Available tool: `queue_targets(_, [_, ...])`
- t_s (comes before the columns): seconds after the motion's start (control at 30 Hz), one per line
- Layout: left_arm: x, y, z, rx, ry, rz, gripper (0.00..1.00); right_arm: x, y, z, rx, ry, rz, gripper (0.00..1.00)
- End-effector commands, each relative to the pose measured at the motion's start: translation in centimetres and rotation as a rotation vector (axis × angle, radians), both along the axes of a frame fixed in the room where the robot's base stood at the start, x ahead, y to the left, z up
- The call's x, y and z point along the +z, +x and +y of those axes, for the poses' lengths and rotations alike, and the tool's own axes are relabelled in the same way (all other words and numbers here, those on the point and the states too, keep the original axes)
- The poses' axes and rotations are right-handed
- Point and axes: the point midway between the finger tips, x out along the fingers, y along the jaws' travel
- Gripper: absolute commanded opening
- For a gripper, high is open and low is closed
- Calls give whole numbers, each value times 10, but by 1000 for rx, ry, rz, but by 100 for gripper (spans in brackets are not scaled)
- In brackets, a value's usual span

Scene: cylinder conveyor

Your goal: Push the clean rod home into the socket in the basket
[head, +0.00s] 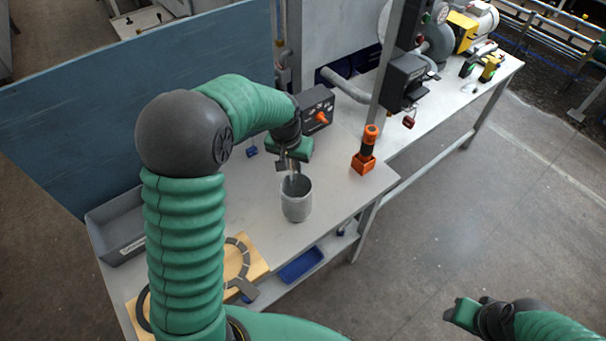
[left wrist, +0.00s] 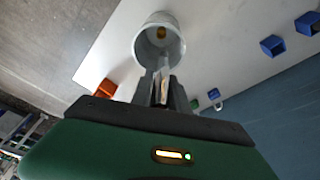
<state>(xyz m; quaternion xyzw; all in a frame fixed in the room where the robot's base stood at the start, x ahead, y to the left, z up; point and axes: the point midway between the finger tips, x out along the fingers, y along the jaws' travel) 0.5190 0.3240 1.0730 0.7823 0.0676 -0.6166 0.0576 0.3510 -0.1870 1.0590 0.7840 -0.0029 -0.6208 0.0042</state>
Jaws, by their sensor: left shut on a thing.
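The basket (head: 297,206) is a grey, open-topped round container standing on the bench. It also shows in the left wrist view (left wrist: 142,47), with a small brass-coloured round spot, perhaps the socket (left wrist: 161,32), on its inside. My left gripper (head: 290,166) is above the basket's mouth, pointing down, and is shut on the grey metal rod (left wrist: 164,64). The rod's far end reaches over the rim into the basket opening; I cannot tell whether it touches the socket. My right gripper (head: 465,312) is at the lower right, away from the bench, and its fingers are not clear.
An orange-and-black tool (head: 368,150) stands right of the basket. A control box with an orange knob (head: 317,110) is behind it. A grey tray (head: 118,232) and a wooden board (head: 247,264) lie left. A blue partition (head: 70,110) backs the bench.

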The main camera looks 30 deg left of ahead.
Motion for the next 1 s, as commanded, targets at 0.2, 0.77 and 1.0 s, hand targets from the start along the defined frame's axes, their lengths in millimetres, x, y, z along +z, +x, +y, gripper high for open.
queue_targets(0.2, [-59,0,-2,2,3,-10,0,-37,0,-1,-1,0,0,44])
queue_targets(0.77, [-74,-1,1,-10,0,-13,0,-38,0,-1,0,0,0,44])
queue_targets(1.0, [-91,-1,-1,-19,0,-13,0,-49,0,-1,-1,0,0,44])
